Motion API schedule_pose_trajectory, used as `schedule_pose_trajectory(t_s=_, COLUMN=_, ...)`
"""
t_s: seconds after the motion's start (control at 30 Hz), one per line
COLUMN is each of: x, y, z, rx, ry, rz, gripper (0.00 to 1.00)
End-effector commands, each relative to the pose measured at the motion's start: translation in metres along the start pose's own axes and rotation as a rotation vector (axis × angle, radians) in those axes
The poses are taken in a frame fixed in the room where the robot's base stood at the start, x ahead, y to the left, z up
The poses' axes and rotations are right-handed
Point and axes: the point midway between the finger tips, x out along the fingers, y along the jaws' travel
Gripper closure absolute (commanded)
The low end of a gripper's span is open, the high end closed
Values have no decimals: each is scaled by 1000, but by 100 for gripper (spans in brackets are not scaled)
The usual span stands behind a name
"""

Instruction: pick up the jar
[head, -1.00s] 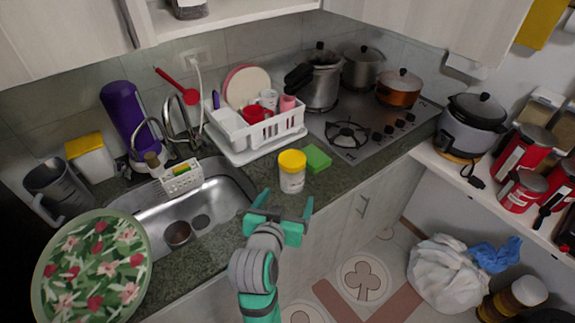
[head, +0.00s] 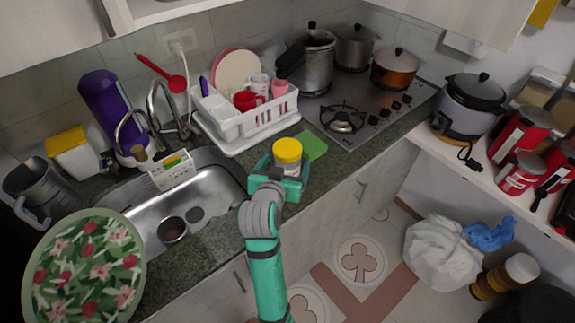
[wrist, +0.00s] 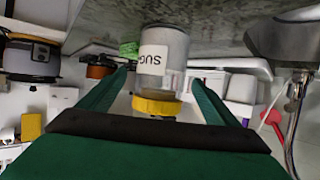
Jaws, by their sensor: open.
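The jar, clear with a yellow lid (head: 287,150) and a white label, stands upright on the counter at the right of the sink in the head view. In the wrist view the jar (wrist: 162,62) appears upside down, with part of its label lettering showing. My gripper (head: 279,165) is open and close around the jar, with a green finger on either side. In the wrist view my gripper (wrist: 160,88) shows gaps between its fingers and the jar. The jar's lower part is hidden by my gripper in the head view.
A green sponge (head: 312,145) lies just behind and right of the jar. A white dish rack (head: 236,124) stands behind it, and the sink (head: 213,181) is to its left. The stove (head: 365,115) is farther back right. The counter's front edge is close.

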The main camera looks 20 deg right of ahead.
Motion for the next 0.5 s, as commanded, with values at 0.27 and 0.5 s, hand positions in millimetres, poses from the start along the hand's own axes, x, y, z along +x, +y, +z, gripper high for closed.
schedule_pose_trajectory(t_s=0.27, x=32, y=0, z=1, rx=0, ry=0, rz=-1, gripper=16)
schedule_pose_trajectory(t_s=0.5, x=33, y=0, z=1, rx=0, ry=0, rz=-1, gripper=16)
